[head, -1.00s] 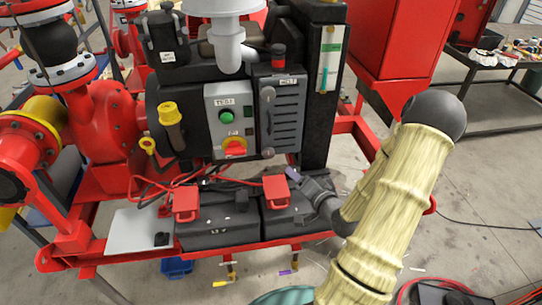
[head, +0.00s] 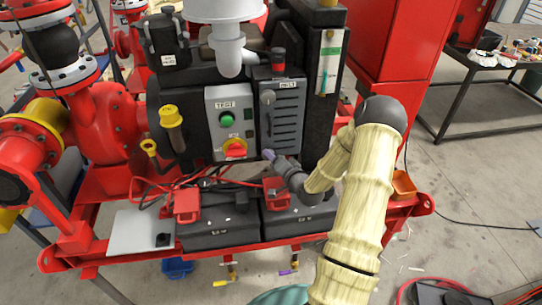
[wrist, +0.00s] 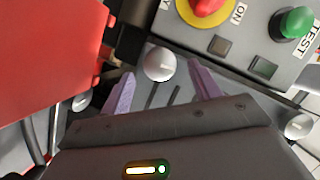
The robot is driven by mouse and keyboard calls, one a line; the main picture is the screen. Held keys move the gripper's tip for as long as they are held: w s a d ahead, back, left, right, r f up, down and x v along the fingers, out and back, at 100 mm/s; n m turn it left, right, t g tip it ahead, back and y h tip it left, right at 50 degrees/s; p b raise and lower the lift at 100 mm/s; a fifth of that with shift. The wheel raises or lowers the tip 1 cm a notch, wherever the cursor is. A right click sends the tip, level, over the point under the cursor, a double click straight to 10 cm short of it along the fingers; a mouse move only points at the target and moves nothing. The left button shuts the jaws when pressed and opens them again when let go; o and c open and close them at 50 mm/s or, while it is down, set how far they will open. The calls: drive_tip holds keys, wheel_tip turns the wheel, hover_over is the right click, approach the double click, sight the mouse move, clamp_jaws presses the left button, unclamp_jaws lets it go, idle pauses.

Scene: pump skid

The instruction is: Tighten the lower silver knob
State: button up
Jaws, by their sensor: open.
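The lower silver knob (wrist: 160,64) shows in the wrist view as a round silver cap with a light mark, on the dark slotted panel. My gripper (wrist: 162,84) is open. Its two purple fingers stand on either side of this knob, with visible gaps; contact is not seen. In the head view my gripper (head: 270,157) is at the bottom of the slotted panel (head: 286,120) and covers most of the lower knob. The upper silver knob (head: 268,97) is at the panel's top left; it also shows in the wrist view (wrist: 299,124).
The control box with a green TEST button (head: 227,119) and red-yellow rotary switch (head: 235,149) is just left of the panel. Below are dark battery boxes (head: 222,228) with red clamps (head: 187,205) and cables. A red cabinet (head: 392,45) rises at right.

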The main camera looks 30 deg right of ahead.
drive_tip(key=x, duration=0.3)
drive_tip(key=c, duration=1)
